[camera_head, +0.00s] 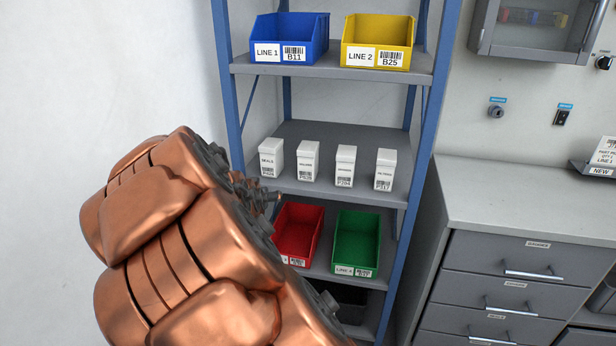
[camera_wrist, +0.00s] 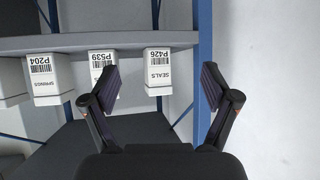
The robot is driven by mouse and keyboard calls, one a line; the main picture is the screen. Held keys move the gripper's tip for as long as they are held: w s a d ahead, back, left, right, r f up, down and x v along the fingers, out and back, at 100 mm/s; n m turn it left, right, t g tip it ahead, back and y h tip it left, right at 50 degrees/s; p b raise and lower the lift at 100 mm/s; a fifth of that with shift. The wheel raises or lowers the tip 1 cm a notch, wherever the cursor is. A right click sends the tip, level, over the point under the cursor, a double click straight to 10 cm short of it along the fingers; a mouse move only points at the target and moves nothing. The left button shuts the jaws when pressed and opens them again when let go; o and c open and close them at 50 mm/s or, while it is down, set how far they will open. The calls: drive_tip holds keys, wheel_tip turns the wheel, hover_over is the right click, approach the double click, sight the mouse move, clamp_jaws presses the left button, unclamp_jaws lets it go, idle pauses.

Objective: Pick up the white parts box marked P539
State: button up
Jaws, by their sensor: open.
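The white parts box marked P539 (camera_wrist: 101,61) shows in the wrist view, partly hidden behind the left finger. In the head view, the matching box (camera_head: 307,160) stands upright, second from the left on the middle shelf; its small print is hard to read there. My gripper (camera_wrist: 162,88) is open and empty. In the wrist view, which shows the labels upside down, the white SEALS box P426 (camera_wrist: 158,66) appears in the gap between the fingers, beyond them. In the head view my gripper (camera_head: 262,193) is dark and partly hidden by my copper-coloured arm, near the shelf's left front.
The SPRINGS box P204 (camera_head: 345,166) and another white box (camera_head: 385,169) stand to the right on the shelf (camera_head: 310,133). Blue posts (camera_head: 425,130) flank it. Red (camera_head: 298,228) and green (camera_head: 357,240) bins sit below. A grey drawer cabinet (camera_head: 520,200) stands at right.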

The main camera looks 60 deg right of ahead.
sight(308, 158)
drive_tip(key=s+d+h+b, duration=0.1)
drive_tip(key=d+h, duration=0.1)
drive_tip(key=d, duration=0.2)
drive_tip(key=s+d+m+h+b, duration=0.1)
drive_tip(key=d+h+b, duration=0.1)
drive_tip(key=d, duration=0.3)
drive_tip(key=s+d+m+h+b, duration=0.1)
drive_tip(key=d+h, duration=0.1)
drive_tip(key=d, duration=0.2)
drive_tip(key=shift+d+r+h+b, duration=0.15)
drive_tip(key=shift+d+h+b, duration=0.15)
drive_tip(key=shift+d+b, duration=0.1)
drive_tip(key=shift+s+d+r+h, duration=0.2)
drive_tip(key=shift+d+r+h, duration=0.1)
drive_tip(key=shift+d, duration=0.25)
drive_tip(key=shift+x, duration=3.8)
drive_tip(key=shift+r, duration=0.1)
drive_tip(key=shift+c, duration=0.4)
drive_tip(key=c, duration=1.3)
drive_tip(key=shift+r, duration=0.15)
